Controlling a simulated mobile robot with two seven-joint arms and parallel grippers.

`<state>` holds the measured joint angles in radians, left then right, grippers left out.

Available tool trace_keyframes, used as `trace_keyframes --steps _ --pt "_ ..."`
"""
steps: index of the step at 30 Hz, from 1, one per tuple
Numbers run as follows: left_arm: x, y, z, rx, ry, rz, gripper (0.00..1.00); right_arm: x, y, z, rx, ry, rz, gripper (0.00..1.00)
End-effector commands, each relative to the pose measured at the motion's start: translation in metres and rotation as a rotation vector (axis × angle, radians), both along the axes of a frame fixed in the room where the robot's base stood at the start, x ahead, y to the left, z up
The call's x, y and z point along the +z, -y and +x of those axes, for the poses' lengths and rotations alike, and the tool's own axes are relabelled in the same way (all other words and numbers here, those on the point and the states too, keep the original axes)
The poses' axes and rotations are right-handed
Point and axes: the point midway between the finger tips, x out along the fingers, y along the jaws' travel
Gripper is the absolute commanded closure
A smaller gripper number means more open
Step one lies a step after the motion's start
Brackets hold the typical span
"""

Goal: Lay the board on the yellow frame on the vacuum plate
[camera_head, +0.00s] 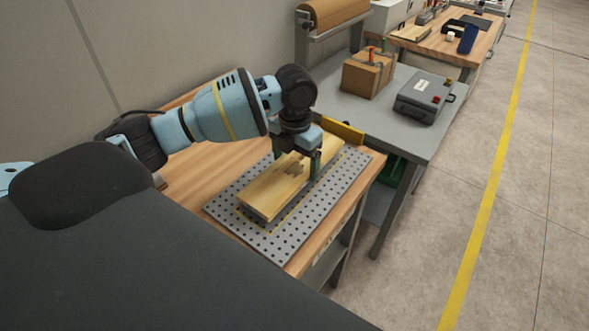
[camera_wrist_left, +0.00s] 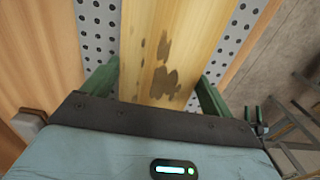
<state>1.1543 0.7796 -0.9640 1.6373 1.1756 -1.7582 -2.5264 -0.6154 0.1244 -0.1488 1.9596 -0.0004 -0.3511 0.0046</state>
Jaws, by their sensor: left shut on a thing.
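The board (camera_head: 262,192) is a long, light wooden piece with dark blotches. It lies over or just above the grey perforated vacuum plate (camera_head: 328,200) on a wooden bench; a small gap to the plate cannot be judged. The yellow frame (camera_head: 296,205) shows as a thin outline on the plate beside the board. My left gripper (camera_head: 298,163) is shut on the board across its width, near its far half. In the left wrist view the board (camera_wrist_left: 178,40) runs between the two green fingers, with the vacuum plate (camera_wrist_left: 98,22) on both sides. My right gripper is not in view.
A yellow bar (camera_head: 343,131) stands at the plate's far end. Beyond it is a grey table with a cardboard box (camera_head: 367,75) and a grey case (camera_head: 424,97). The wooden bench top (camera_head: 200,172) is clear left of the plate.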

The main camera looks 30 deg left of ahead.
Motion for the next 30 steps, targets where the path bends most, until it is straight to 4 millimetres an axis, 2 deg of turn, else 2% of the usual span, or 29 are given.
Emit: trace_keyframes --steps 1,8,20,21,24,30 --pt "-0.001 -0.005 0.003 0.005 0.001 0.001 0.43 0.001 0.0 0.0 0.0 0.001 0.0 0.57" --pt "-0.032 -0.003 0.002 0.002 0.005 0.0 0.43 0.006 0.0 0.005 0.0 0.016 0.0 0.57" --pt "-0.039 -0.003 0.002 0.001 0.001 0.0 0.43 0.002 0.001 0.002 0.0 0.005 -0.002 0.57" --pt "-0.039 -0.003 0.002 0.001 0.001 0.001 0.1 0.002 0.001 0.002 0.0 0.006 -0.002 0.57" --pt "-0.038 -0.003 0.002 0.001 0.002 0.001 0.0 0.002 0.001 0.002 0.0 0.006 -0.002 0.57" --pt "-0.037 -0.003 0.002 0.001 0.002 0.001 0.0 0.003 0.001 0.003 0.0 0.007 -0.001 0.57"
